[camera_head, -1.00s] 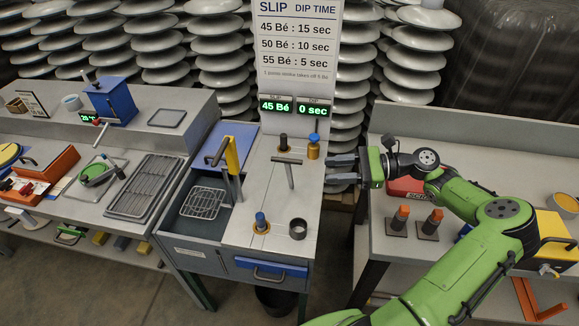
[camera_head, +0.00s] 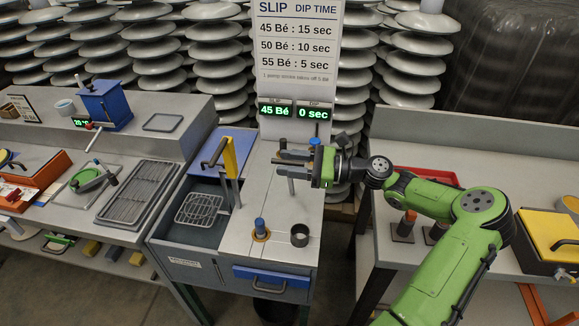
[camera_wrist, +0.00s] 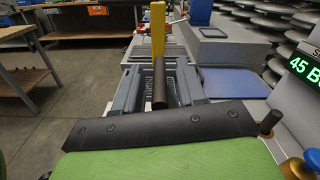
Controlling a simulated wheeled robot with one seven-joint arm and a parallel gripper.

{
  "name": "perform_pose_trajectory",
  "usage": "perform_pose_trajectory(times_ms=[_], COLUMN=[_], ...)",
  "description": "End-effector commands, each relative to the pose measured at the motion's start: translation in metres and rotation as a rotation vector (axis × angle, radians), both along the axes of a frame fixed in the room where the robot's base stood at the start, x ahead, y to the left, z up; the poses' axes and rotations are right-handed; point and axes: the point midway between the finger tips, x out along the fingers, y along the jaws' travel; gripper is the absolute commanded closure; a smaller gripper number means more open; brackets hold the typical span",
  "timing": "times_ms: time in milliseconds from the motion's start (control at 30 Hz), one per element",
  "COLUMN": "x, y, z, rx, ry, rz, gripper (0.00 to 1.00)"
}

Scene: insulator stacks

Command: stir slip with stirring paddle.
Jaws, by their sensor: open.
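The stirring paddle (camera_head: 291,184) shows as a grey upright shaft rising from the grey station top. Its crossbar is mostly hidden behind my gripper in the head view. In the wrist view a dark bar (camera_wrist: 160,84), which looks like the crossbar, lies between the fingers. My gripper (camera_head: 285,158) is open, its fingers pointing left at the height of the paddle's top. In the wrist view my gripper (camera_wrist: 160,88) has a finger on each side of the bar; I cannot tell whether they touch it. The slip itself is not visible.
A yellow-gripped lever (camera_head: 231,157) stands just left of the paddle, beside a wire rack (camera_head: 199,209). The display (camera_head: 276,111) reads 45 Bé. A blue knob (camera_head: 315,142) is behind my gripper.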

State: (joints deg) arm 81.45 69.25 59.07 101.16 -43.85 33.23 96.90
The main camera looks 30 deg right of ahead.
Motion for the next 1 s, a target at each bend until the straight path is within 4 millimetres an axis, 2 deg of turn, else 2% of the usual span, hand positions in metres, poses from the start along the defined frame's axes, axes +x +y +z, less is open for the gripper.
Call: perform_pose_trajectory(times_ms=[267, 500, 533, 1000], x=[0.0014, 0.0010, 0.0010, 0.0062], y=[0.0019, 0.0020, 0.0020, 0.0034], z=[0.0007, 0.0003, 0.0002, 0.0025], rx=[0.000, 0.000, 0.000, 0.015], ry=[0.000, 0.001, 0.001, 0.022], rz=[0.000, 0.001, 0.002, 0.007], gripper=[0.61, 0.98, 1.00, 1.00])
